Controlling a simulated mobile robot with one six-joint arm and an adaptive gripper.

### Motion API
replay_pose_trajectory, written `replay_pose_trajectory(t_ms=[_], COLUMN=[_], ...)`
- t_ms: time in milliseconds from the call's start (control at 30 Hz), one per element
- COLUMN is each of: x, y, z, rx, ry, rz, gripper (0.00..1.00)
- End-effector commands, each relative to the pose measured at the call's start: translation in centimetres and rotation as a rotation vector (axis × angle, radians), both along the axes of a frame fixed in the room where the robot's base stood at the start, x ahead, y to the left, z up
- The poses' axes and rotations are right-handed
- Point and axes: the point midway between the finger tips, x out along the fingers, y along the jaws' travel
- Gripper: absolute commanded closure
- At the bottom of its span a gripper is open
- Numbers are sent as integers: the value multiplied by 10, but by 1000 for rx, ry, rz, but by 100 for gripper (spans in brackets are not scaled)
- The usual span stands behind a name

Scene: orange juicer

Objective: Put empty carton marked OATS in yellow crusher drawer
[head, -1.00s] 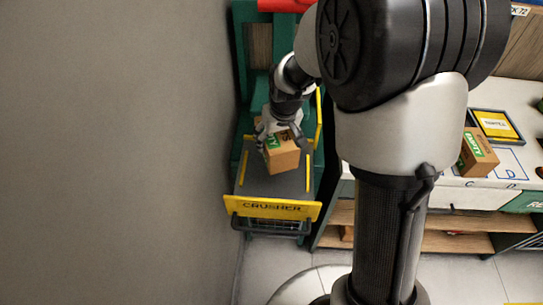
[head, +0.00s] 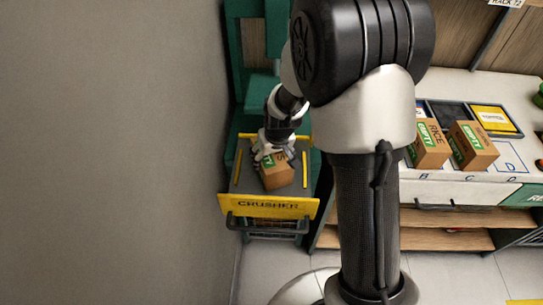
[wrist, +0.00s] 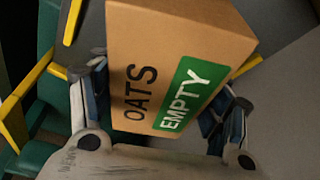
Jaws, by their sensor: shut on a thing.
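The brown carton (wrist: 185,45) is marked OATS and EMPTY on a green label in the wrist view. In the head view the carton (head: 277,177) is over the grey bed of the yellow-fronted CRUSHER drawer (head: 268,207), which is pulled out. My gripper (head: 273,150) is shut on the carton from above and behind, with its fingers (wrist: 160,118) on both sides in the wrist view. I cannot tell whether the carton touches the drawer floor.
Two other cartons marked EMPTY stand on the white counter at right, one marked RICE (head: 428,145) and one beside it (head: 474,147). A grey wall (head: 110,150) is close on the left. The green crusher frame (head: 247,60) rises behind the drawer.

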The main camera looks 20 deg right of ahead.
Motion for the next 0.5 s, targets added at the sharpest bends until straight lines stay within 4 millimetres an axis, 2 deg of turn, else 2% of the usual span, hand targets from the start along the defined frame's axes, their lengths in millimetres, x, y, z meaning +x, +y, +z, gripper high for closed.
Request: replay_pose_trajectory(t_ms=[67, 100, 400, 500], x=[0, 0, 0, 0], y=[0, 0, 0, 0], z=[-3, -4, -3, -3], rx=[0, 0, 0, 0], ry=[0, 0, 0, 0], rz=[0, 0, 0, 0], gripper=[54, 29, 9, 9])
